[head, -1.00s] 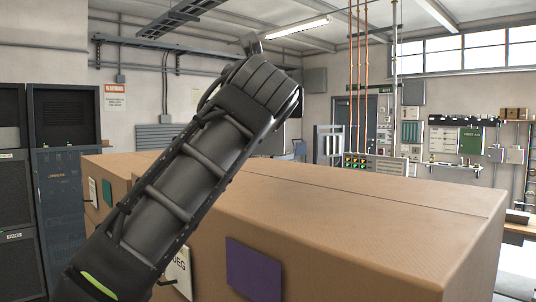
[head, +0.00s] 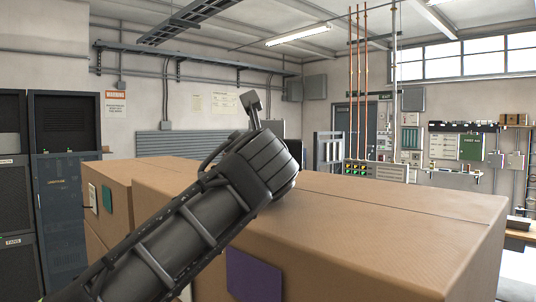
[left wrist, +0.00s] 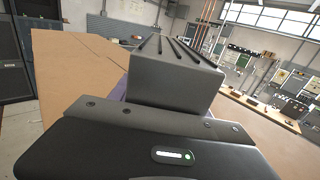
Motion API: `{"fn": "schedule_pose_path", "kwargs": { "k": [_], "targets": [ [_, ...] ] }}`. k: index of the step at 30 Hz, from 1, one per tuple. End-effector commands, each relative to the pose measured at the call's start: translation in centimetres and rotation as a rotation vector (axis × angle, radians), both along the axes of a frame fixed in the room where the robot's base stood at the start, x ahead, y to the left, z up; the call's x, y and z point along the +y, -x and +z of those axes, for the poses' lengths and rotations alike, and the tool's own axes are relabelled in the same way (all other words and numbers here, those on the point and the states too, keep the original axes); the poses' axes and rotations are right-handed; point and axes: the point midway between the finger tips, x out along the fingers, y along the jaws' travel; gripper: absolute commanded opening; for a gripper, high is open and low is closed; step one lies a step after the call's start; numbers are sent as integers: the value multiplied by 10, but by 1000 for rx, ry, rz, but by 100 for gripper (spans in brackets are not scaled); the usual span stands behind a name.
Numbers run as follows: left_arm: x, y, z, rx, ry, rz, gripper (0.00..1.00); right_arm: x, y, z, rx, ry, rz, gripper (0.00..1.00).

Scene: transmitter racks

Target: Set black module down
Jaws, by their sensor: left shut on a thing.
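My left arm reaches in from the lower left of the head view, and its dark ribbed end (head: 266,166) stands in front of the top of a large brown carton (head: 400,225). In the left wrist view my left gripper's black body (left wrist: 175,140), with a green light, fills the bottom. Just beyond it is the black module (left wrist: 178,78), a dark box with grooves along its top, held by the gripper. The fingertips are hidden. I cannot tell whether the module touches anything below it. My right gripper is not in view.
The carton top is clear on the right. A purple patch (head: 253,274) is on its front face. Dark cabinets (head: 62,205) stand at the left. A panel with lit buttons (head: 375,171) stands behind the carton. A bench (head: 520,232) is at the far right.

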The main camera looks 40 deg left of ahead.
Motion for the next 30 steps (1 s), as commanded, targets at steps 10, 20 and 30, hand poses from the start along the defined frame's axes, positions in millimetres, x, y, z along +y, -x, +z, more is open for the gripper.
{"fn": "schedule_pose_path", "kwargs": {
  "k": [10,20,30],
  "targets": [
    [0,1,-6,-7,-2,-2,0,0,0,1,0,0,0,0],
    [0,0,-12,-1,1,0,67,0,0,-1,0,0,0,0],
    [0,0,-11,-1,1,-1,77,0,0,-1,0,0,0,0]
  ]
}}
